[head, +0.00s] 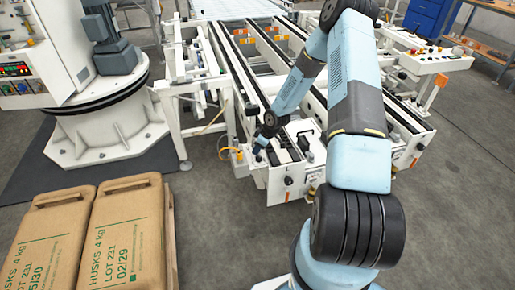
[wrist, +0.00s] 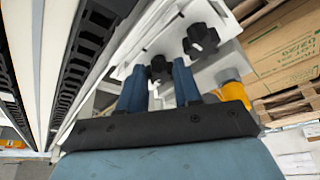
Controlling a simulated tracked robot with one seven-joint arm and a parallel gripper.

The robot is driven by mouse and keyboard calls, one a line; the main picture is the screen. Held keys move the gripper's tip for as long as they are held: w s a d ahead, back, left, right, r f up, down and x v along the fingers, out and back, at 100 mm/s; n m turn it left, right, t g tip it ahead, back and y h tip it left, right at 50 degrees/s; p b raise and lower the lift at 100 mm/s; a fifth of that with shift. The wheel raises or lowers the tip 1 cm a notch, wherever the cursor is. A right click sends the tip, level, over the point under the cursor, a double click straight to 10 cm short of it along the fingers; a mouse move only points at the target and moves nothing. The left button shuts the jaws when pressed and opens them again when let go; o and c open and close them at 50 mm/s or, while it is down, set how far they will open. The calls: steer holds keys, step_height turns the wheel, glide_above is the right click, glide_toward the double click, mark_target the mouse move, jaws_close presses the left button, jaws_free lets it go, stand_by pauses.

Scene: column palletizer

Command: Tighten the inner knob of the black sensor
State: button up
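In the wrist view, two black lobed knobs sit on a white bracket. One knob (wrist: 158,68) shows between my fingertips, partly hidden by them. The other knob (wrist: 202,40) is to the right, clear of my fingers. My gripper (wrist: 159,66) has two blue fingers standing apart, one on each side of the first knob. I cannot tell whether they touch it. In the head view, my gripper (head: 261,144) is at the near left corner of the white conveyor frame; the knobs are too small to make out there. A black sensor body is not clear in either view.
A yellow-orange part (wrist: 234,94) stands right of the fingers. The conveyor frame (head: 281,190) has rails running away. Brown sacks (head: 128,232) lie at the near left. A white machine base (head: 108,130) stands left.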

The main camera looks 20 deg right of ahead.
steer(key=shift+c, duration=1.4)
steer(key=shift+a, duration=0.15)
steer(key=m+t+h, duration=0.1)
steer(key=m, duration=0.3)
steer(key=shift+s+a, duration=0.1)
steer(key=shift+a, duration=0.05)
steer(key=m+h, duration=0.1)
steer(key=m, duration=0.3)
steer(key=shift+a+m+t+h, duration=0.2)
steer(key=shift+m+t+h, duration=0.1)
steer(key=shift+t+h, duration=0.1)
steer(key=m, duration=0.1)
steer(key=m+h, duration=0.1)
steer(key=m, duration=0.2)
steer(key=shift+a+h, duration=0.3)
steer(key=shift+h, duration=0.1)
steer(key=shift+a+m+g+h, duration=0.15)
steer(key=shift+m+h, duration=0.25)
steer(key=shift+m, duration=0.75)
steer(key=shift+a+m+g+h, duration=0.1)
steer(key=shift+m+g+h, duration=0.25)
steer(key=shift+m, duration=0.8)
